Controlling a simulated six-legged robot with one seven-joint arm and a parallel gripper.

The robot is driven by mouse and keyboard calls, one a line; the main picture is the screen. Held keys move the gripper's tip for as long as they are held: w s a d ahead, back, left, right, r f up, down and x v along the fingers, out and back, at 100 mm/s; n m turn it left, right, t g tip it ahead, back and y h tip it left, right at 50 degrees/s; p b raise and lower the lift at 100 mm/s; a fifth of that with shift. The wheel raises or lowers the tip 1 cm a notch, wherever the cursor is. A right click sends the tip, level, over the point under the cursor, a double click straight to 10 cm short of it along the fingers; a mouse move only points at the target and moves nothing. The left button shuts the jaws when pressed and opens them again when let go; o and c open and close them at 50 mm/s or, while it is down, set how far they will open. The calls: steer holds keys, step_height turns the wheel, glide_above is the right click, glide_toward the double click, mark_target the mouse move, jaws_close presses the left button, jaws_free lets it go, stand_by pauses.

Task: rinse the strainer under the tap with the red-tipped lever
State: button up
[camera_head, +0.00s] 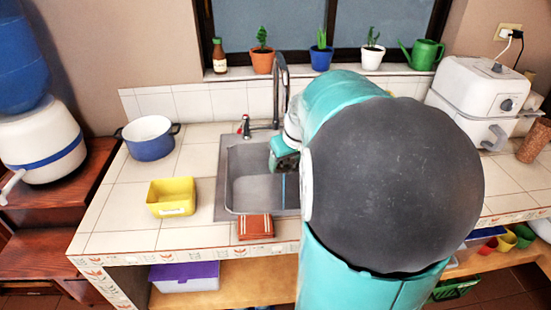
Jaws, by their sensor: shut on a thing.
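The tap (281,85) is a tall dark curved spout behind the sink (245,190). Its lever with a red tip (240,130) stands at the left of its base. The teal hand of my gripper (285,160) is over the sink, in front of the spout. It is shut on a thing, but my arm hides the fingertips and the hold. No strainer shows clearly anywhere in view. A thin blue vertical streak (284,190) shows below the hand in the sink. I cannot tell if it is running water.
A yellow tub (171,197) and a blue pot (150,138) stand left of the sink. A reddish-brown cloth (255,227) lies at its front edge. Potted plants (262,52) line the sill. A white appliance (480,90) stands at right. My arm covers the counter right of the sink.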

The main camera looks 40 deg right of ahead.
steer(key=w+d+f, duration=0.1)
steer(key=w+d, duration=0.4)
steer(key=d, duration=0.1)
steer(key=shift+w+f, duration=0.2)
steer(key=shift+f, duration=0.1)
steer(key=shift+s, duration=0.1)
stand_by(0.7)
steer(key=shift+s+d, duration=0.35)
steer(key=shift+w+a, duration=0.1)
steer(key=shift+w, duration=0.05)
steer(key=shift+w+a, duration=0.25)
steer(key=shift+w, duration=0.05)
stand_by(0.3)
